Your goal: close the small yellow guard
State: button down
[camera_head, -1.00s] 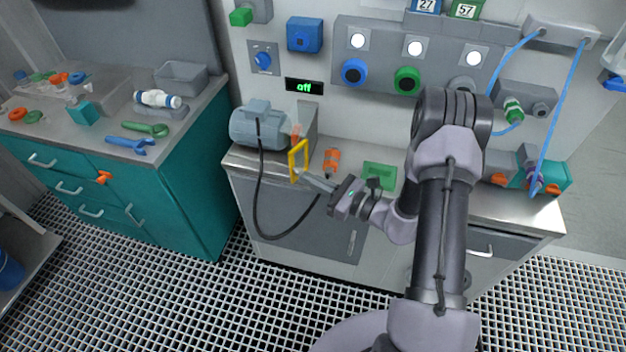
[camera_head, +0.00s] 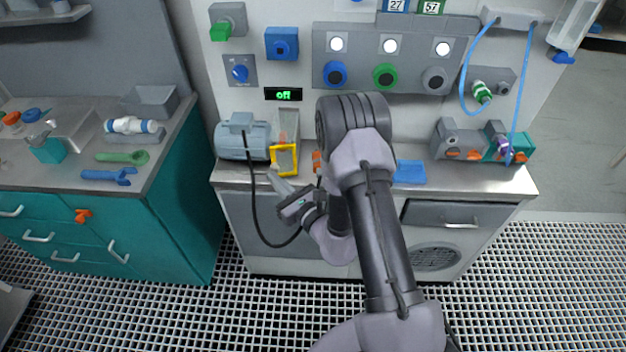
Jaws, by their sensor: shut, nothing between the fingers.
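The small yellow guard (camera_head: 296,160) is a yellow rectangular frame at the front edge of the counter, right of the grey-blue motor (camera_head: 243,137). It faces me nearly front-on, below a grey upright housing (camera_head: 287,122). Whether it touches the housing, I cannot tell. My gripper (camera_head: 275,174) is shut and empty, with its fingertips at the lower left corner of the guard. Contact between the fingertips and the frame is too small to tell.
A black cable (camera_head: 253,205) hangs from the motor in front of the cabinet, close to my gripper. A blue tray (camera_head: 409,172) lies on the counter to the right. My arm hides the counter's middle.

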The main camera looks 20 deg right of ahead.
jog(key=shift+p+x, duration=0.3)
jog(key=shift+x, duration=0.75)
jog(key=shift+a, duration=0.2)
